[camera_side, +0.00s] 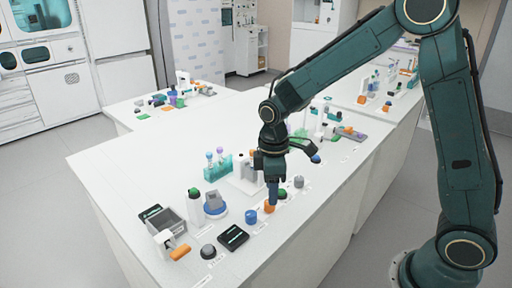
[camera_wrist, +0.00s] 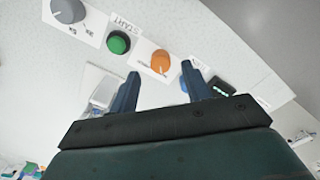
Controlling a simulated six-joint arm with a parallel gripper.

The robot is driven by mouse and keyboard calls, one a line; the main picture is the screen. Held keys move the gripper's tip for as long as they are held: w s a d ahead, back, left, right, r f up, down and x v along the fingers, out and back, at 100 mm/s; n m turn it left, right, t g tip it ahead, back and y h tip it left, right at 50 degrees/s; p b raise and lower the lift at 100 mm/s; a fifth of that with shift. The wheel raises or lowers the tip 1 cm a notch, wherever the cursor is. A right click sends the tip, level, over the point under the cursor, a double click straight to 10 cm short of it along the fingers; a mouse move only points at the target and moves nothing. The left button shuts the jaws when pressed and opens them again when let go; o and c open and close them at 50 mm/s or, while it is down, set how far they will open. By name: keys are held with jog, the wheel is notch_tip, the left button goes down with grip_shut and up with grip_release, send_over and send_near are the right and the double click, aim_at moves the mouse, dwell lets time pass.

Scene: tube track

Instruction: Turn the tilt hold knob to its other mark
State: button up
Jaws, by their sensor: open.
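An orange knob (camera_wrist: 161,62) on a white label plate shows in the wrist view, between and just beyond my fingertips. It also shows in the side view (camera_side: 270,207), right by the finger ends. My gripper (camera_wrist: 160,69) is open with nothing between its fingers, and points down over the bench in the side view (camera_side: 272,198). A grey knob (camera_wrist: 68,10) with small marks on its plate is at the top left of the wrist view. The print is too small to tell which knob is the tilt hold one. Whether the fingers touch the orange knob is unclear.
A green START button (camera_wrist: 118,42) sits between the grey and orange knobs. A blue knob (camera_side: 251,216), a black display box (camera_side: 233,237) and a dark knob (camera_side: 208,251) continue the row. A teal tube rack (camera_side: 218,169) stands behind.

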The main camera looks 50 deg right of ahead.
jog(key=shift+f, duration=2.2)
jog(key=c, duration=1)
